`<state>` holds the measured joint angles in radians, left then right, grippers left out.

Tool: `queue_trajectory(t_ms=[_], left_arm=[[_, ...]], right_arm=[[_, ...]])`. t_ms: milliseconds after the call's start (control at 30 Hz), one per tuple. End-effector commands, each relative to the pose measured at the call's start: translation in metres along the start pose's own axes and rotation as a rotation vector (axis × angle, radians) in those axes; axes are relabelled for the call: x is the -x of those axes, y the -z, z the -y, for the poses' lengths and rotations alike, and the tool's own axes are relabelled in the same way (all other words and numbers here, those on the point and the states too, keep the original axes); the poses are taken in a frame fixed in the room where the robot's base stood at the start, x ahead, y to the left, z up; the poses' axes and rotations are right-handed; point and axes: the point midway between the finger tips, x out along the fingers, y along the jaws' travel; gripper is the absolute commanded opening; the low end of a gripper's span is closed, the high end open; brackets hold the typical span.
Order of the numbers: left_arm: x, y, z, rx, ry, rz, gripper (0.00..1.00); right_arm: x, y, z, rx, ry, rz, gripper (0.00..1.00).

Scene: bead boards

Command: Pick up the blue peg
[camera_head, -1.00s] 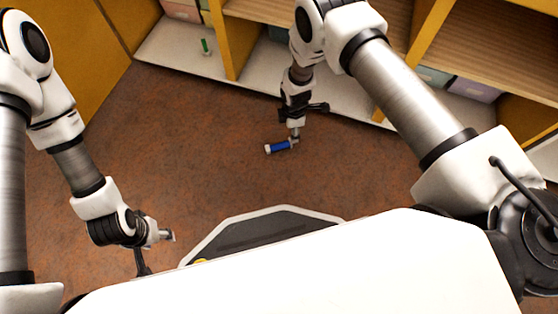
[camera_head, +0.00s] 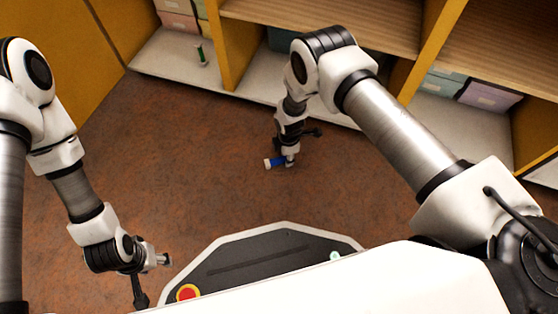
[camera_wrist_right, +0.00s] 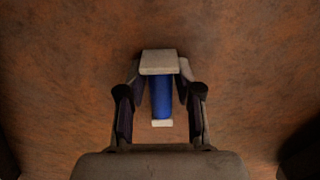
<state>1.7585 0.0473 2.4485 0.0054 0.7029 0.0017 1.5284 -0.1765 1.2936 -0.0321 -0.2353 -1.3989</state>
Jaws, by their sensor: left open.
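The blue peg (camera_head: 275,163) has a pale end and lies at the tip of my right gripper (camera_head: 289,162), low over the brown floor. In the right wrist view the blue shaft (camera_wrist_right: 162,97) sits between the two fingers of my right gripper (camera_wrist_right: 160,80), with a wide pale block at its far end and a small white cap at the near end. The fingertips come close to the block's sides; I cannot tell if they press on it. My left gripper (camera_head: 158,275) is open and empty at lower left, well away from the peg.
A green peg (camera_head: 201,55) stands on the low white shelf (camera_head: 165,65) at the back. Pastel boxes (camera_head: 490,96) sit in the yellow-sided shelving. The brown floor (camera_head: 190,150) between my arms is clear.

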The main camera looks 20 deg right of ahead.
Motion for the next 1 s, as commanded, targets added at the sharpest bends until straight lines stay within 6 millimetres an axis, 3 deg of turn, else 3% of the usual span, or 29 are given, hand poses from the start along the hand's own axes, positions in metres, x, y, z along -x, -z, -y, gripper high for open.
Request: queue_trajectory(t_ms=[33, 67, 467, 800, 1000], left_arm=[[0.000, 0.000, 0.000, 0.000, 0.000, 0.000, 0.55], [0.000, 0.000, 0.000, 0.000, 0.000, 0.001, 0.55], [0.002, -0.001, 0.000, 0.000, 0.000, 0.001, 0.55], [0.037, -0.002, -0.001, -0.004, -0.001, 0.008, 0.55], [0.050, -0.003, -0.001, -0.008, -0.001, 0.010, 0.55]], right_arm=[[0.000, 0.000, 0.000, 0.000, 0.000, 0.000, 0.06], [0.000, 0.000, 0.000, 0.000, 0.000, 0.000, 0.00], [0.002, 0.000, 0.000, -0.001, 0.000, 0.000, 0.00], [0.043, 0.000, 0.000, -0.001, 0.000, 0.000, 0.00], [0.044, 0.042, 0.017, 0.006, 0.001, 0.000, 0.00]])
